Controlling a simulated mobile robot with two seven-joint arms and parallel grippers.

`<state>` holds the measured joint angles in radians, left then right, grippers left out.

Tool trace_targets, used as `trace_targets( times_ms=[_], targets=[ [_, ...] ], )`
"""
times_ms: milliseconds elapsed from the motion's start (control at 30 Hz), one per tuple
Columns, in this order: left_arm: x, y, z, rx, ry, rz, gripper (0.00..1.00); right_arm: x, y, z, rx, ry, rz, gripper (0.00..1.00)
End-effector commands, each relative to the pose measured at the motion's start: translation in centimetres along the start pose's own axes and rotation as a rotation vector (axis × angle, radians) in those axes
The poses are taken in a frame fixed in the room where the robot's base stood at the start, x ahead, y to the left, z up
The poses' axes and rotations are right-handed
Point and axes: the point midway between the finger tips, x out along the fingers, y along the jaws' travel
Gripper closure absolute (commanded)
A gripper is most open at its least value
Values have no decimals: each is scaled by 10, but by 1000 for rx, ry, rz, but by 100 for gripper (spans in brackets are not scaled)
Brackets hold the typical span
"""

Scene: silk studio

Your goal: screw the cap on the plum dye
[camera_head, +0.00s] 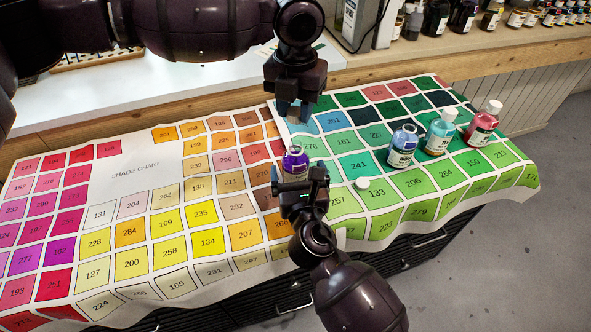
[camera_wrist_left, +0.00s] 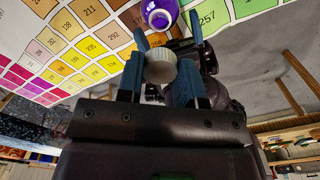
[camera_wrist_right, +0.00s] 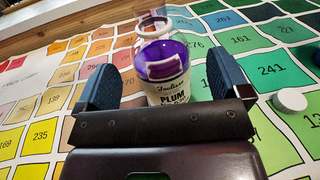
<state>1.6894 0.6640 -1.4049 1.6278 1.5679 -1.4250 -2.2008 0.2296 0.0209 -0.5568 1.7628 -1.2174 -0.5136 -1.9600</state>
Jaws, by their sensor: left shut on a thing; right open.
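The plum dye bottle (camera_head: 294,163) stands upright and uncapped on the shade chart, with purple dye and a label reading PLUM in the right wrist view (camera_wrist_right: 168,88). My right gripper (camera_head: 302,185) is open, with its fingers on either side of the bottle's lower part; gaps show between fingers and glass. My left gripper (camera_head: 292,112) is above and behind the bottle, pointing down. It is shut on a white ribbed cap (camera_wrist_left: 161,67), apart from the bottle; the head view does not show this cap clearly.
A loose white cap (camera_head: 362,183) lies on the chart right of the plum bottle. An open blue bottle (camera_head: 402,146), a capped teal bottle (camera_head: 440,132) and a capped red bottle (camera_head: 484,124) stand farther right. The shade chart (camera_head: 135,172) is clear at left.

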Motion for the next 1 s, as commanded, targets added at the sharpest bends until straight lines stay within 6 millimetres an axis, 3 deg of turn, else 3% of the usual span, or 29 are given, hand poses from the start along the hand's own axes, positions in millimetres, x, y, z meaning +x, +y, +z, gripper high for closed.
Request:
trace_targets(
  times_ms=[100, 300, 700, 1000],
  targets=[
    [0, 0, 0, 0, 0, 0, 88, 17, 0, 0, 1, 0, 0, 5],
    [0, 0, 0, 0, 0, 0, 88, 32, 0, 0, 1, 0, 1, 5],
    [0, 0, 0, 0, 0, 0, 88, 36, 0, 0, 1, 0, 0, 7],
    [0, 0, 0, 0, 0, 0, 88, 36, 0, 0, 1, 0, 0, 53]
  ],
)
